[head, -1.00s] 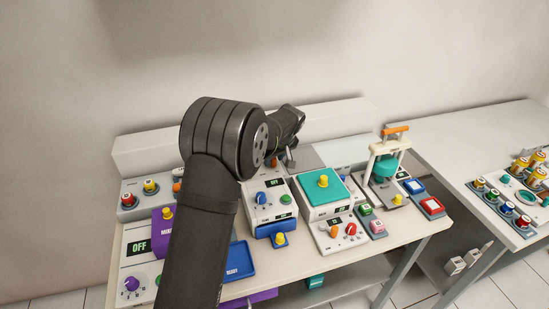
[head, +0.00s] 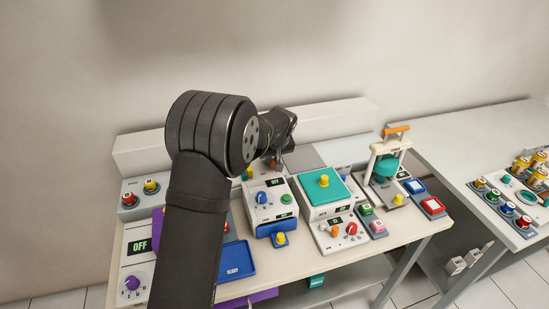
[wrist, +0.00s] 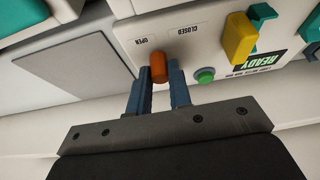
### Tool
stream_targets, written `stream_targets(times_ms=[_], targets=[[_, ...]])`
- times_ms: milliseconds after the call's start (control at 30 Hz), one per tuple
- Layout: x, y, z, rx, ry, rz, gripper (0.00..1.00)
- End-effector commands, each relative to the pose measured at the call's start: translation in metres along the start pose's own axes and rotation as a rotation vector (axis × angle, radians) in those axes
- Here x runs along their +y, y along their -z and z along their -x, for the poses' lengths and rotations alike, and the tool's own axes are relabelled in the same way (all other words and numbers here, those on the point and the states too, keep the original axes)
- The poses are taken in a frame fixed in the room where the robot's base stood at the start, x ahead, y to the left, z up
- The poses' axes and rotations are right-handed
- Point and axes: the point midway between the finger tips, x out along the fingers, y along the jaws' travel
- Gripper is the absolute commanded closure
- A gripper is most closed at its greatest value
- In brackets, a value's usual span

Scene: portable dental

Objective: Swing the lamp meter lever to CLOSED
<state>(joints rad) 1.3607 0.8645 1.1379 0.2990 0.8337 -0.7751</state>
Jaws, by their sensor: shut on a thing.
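The lamp meter lever, a short orange handle (wrist: 159,67), stands on a white panel (wrist: 215,60) in the wrist view. My gripper (wrist: 158,88) has its two blue-grey fingers on either side of the lever and is shut on it. The OPEN label (wrist: 142,41) is up and left of the lever, and the CLOSED label (wrist: 187,30) is up and right. The lever's top lies between the two labels, nearer OPEN in the picture. In the head view my gripper (head: 278,160) is small and partly hidden behind the wrist and the devices.
A green button (wrist: 205,76) sits close right of my fingers. A yellow handle (wrist: 239,38) and a READY display (wrist: 262,62) are further right. A grey plate (wrist: 75,58) lies left. In the head view a teal-topped box (head: 322,190) and a blue-dialled device (head: 270,203) stand in front.

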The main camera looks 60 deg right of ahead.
Motion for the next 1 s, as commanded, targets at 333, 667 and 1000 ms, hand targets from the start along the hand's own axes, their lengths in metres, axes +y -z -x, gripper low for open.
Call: stream_targets(times_ms=[333,667,1000], targets=[[-0.018,0.000,0.001,0.001,-0.124,-0.296,1.00],[-0.030,0.003,-0.001,0.002,-0.232,-0.554,1.00],[-0.037,0.007,-0.002,0.002,-0.299,-0.720,1.00]])
